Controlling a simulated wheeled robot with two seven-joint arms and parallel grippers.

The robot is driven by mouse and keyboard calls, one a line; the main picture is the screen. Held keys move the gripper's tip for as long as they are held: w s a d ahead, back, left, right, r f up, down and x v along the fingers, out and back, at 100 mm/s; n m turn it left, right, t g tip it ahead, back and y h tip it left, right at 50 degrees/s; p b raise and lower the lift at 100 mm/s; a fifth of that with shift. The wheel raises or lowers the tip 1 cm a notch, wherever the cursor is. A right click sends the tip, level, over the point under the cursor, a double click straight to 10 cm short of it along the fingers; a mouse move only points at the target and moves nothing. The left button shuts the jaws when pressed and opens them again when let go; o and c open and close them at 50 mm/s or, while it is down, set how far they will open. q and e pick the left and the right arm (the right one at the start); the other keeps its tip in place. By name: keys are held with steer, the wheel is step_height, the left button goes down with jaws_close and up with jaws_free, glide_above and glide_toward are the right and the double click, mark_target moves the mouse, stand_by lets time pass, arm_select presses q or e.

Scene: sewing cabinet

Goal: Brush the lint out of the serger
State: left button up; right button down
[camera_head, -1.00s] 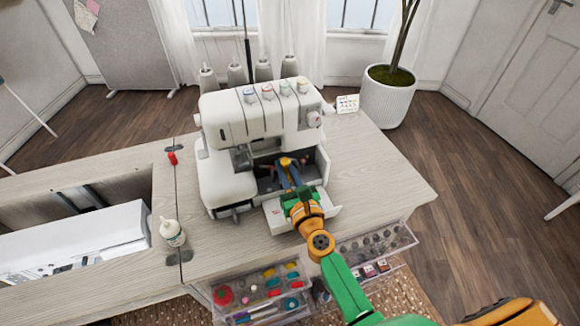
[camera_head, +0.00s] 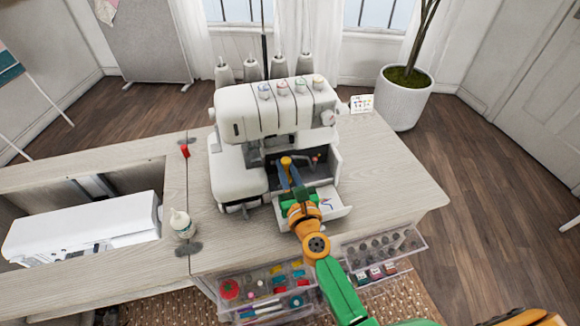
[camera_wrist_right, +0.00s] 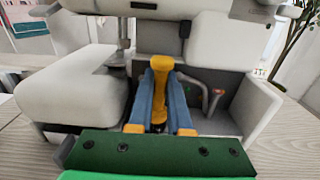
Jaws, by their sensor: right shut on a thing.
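The white serger (camera_head: 275,112) stands on the wooden cabinet top, its front cover folded down and its inner bay open. It also fills the wrist view (camera_wrist_right: 80,85). My right gripper (camera_head: 291,170) reaches into the open bay from the front. Its blue fingers (camera_wrist_right: 160,112) are shut on a yellow-orange handled tool (camera_wrist_right: 160,68), which looks like the lint brush. The tool's lower end is hidden between the fingers, so I cannot tell whether it touches anything inside. No lint can be made out. My left gripper is not in view.
A small bottle (camera_head: 182,223) and a red item (camera_head: 185,150) stand left of the serger. Clear drawers (camera_head: 265,290) with sewing supplies stick out below the front edge. A small card (camera_head: 361,104) stands at the back right. The cabinet top to the right (camera_head: 390,170) is clear.

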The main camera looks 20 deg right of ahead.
steer(key=shift+a, duration=0.15)
steer(key=shift+a, duration=0.9)
steer(key=shift+r, duration=0.1)
step_height(320, 180, up, 6)
steer(key=p, duration=0.5)
